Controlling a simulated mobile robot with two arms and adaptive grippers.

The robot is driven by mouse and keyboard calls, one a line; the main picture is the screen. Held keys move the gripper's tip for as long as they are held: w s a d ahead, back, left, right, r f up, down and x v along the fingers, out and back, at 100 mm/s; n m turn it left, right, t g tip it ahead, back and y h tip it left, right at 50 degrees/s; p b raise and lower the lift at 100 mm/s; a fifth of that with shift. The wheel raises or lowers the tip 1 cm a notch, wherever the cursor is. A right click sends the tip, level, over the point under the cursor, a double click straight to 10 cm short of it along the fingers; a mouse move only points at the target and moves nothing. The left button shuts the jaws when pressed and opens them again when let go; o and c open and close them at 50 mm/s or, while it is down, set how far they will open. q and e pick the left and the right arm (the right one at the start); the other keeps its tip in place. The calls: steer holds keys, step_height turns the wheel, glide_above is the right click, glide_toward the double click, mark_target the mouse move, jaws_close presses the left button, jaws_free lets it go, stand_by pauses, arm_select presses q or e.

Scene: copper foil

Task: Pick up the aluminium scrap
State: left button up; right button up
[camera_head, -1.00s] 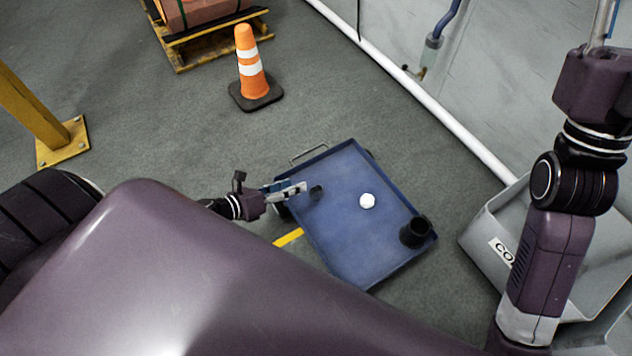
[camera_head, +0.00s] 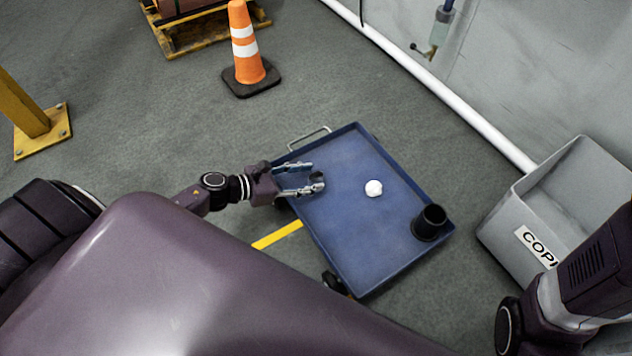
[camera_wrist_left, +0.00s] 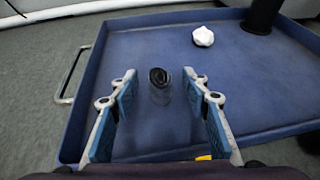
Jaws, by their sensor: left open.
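A short tube with a dark open end and a shiny, metal-looking side (camera_head: 317,177) stands on the blue cart tray (camera_head: 345,240) near its left edge; it is probably the aluminium scrap. My left gripper (camera_head: 315,178) is open, with its fingers reaching over the tray's left edge around the tube. In the left wrist view the tube (camera_wrist_left: 160,88) sits between the two blue-padded fingers, with a gap on each side. A white crumpled lump (camera_head: 374,188) lies mid-tray, apart from the gripper. My right gripper is out of view.
A black cup (camera_head: 430,222) stands at the tray's right corner. A grey bin (camera_head: 515,215) with a partly hidden label stands right of the cart, near my right arm. An orange cone (camera_head: 246,55) and a yellow post (camera_head: 30,115) stand on the floor beyond.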

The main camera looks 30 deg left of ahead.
arm_select(q)
steer(key=shift+b+x, duration=0.5)
steer(key=shift+x, duration=1)
steer(key=shift+c, duration=0.2)
steer(key=c, duration=0.9)
steer(key=shift+o, duration=0.2)
steer(key=shift+r, duration=0.15)
